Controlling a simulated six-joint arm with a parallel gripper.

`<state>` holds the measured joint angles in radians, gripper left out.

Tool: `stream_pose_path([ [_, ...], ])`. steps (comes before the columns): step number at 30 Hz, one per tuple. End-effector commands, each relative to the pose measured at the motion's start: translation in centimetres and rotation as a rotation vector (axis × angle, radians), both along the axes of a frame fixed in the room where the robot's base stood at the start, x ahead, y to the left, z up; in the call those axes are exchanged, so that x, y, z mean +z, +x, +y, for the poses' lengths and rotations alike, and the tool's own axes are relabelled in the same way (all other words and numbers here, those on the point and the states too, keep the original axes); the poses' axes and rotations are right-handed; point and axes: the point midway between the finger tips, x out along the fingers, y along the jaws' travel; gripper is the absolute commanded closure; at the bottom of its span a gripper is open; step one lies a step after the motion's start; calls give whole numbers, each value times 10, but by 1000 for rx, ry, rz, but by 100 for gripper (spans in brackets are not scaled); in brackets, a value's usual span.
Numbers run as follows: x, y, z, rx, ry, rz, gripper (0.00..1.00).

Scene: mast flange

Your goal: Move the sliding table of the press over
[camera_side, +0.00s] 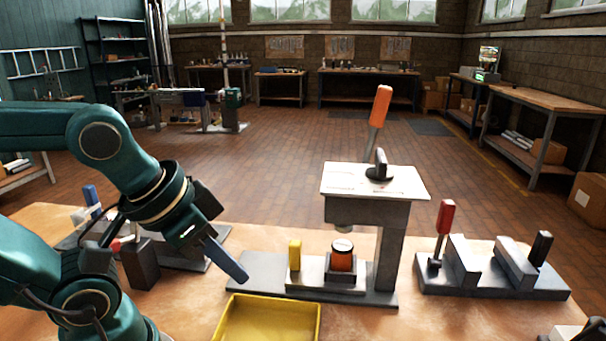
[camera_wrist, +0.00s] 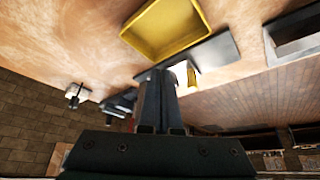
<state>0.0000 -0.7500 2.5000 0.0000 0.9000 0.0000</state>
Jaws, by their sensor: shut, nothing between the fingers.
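The press stands on a grey base plate (camera_side: 245,272), with a column at its right, a white top plate (camera_side: 350,181) and an orange lever (camera_side: 379,105) raised. Its low sliding table (camera_side: 312,284) bears a yellow upright handle (camera_side: 295,256) and a dark holder with an orange, white-topped part (camera_side: 342,257), roughly under the press head. My gripper (camera_side: 242,276) is shut and empty, pointing down over the plate's left end, left of the yellow handle and apart from it. In the wrist view my shut fingers (camera_wrist: 157,82) are just left of the yellow handle (camera_wrist: 192,76), partly hiding the press.
A yellow tray (camera_side: 267,318) lies in front of the press, near my gripper; it also shows in the wrist view (camera_wrist: 165,28). A vise with a red handle (camera_side: 445,217) stands at the right. Another dark fixture with a blue handle (camera_side: 91,195) lies behind my arm.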

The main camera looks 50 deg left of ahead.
Motion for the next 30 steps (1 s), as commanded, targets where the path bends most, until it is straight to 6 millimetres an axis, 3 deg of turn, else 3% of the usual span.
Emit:
stream_pose_path([
  [1, 0, 0, 0, 0, 0, 0, 100],
  [6, 3, 5, 2, -16, 13, 16, 40],
  [11, 11, 27, 9, -98, 69, 83, 40],
  [18, 12, 78, 30, -294, 156, 221, 40],
  [30, -33, 150, 78, -632, 201, 412, 40],
])
